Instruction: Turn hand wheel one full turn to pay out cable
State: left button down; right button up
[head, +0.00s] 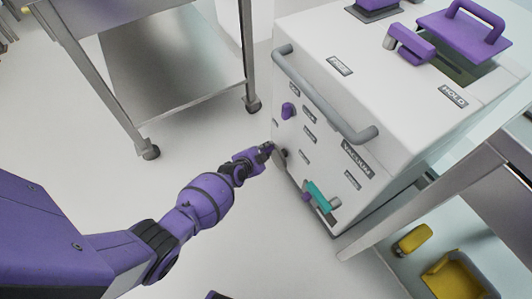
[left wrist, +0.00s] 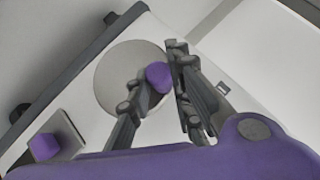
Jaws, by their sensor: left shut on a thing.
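The hand wheel (left wrist: 112,72) is a round grey disc with a purple knob (left wrist: 157,77) near its edge. No cable is in view.
A grey bar handle (head: 318,95) crosses the machine's front. A purple knob (head: 288,110) is above the wheel and a teal lever (head: 319,196) is below right. A metal cart (head: 175,65) stands at left, and a yellow bin (head: 455,278) at lower right. The floor between is clear.

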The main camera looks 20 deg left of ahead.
aim_at(272, 157)
pick_arm(q)
notch_tip(272, 157, down, 6)
jog(key=w+a+n+g+h+b, duration=0.2)
jog(key=n+g+h+b, duration=0.4)
jog(key=b, duration=1.2)
jog(key=g+h, duration=0.1)
jog(key=h, duration=0.2)
jog(key=shift+a+n+b, duration=0.15)
jog(key=shift+n+b, duration=0.15)
jog(key=shift+b, duration=0.05)
pick_arm(e)
notch_tip(272, 157, down, 17)
jog(key=n+g, duration=0.1)
jog(key=shift+w, duration=0.45)
pick_arm(q)
jog(key=shift+s+h, duration=0.1)
jog(key=shift+h, duration=0.2)
pick_arm(e)
jog(key=shift+w, duration=0.15)
pick_arm(q)
jog(key=c, duration=1.7)
grip_release()
jog(key=shift+r, duration=0.1)
jog(key=shift+a, duration=0.15)
pick_arm(e)
jog(key=shift+w, duration=0.1)
